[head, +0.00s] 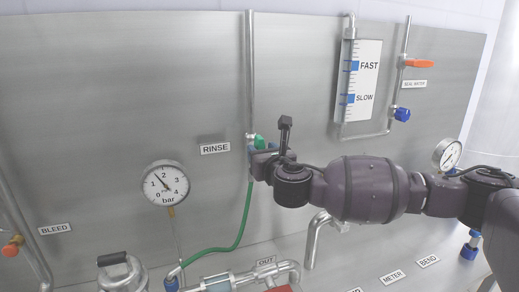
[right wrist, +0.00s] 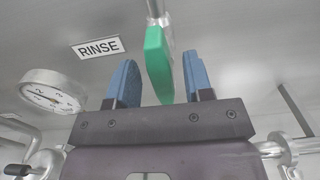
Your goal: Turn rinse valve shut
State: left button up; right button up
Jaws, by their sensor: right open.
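The rinse valve's green handle (head: 259,142) shows in the head view just right of the RINSE label (head: 215,148), on a vertical steel pipe. In the right wrist view the green handle (right wrist: 158,62) hangs down from the pipe, between the two blue fingers of my right gripper (right wrist: 158,85). The fingers are apart, with a visible gap on each side of the handle. In the head view my right gripper (head: 254,150) is at the valve, and my arm hides part of it. My left gripper is not in view.
A pressure gauge (head: 166,184) is left of the valve. A green hose (head: 240,232) runs down below it. A FAST/SLOW flow gauge (head: 360,80) and an orange-handled valve (head: 419,64) are at the upper right. Pipes (head: 235,279) run along the bottom.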

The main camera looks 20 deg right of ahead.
jog(key=shift+w, duration=1.1)
grip_shut()
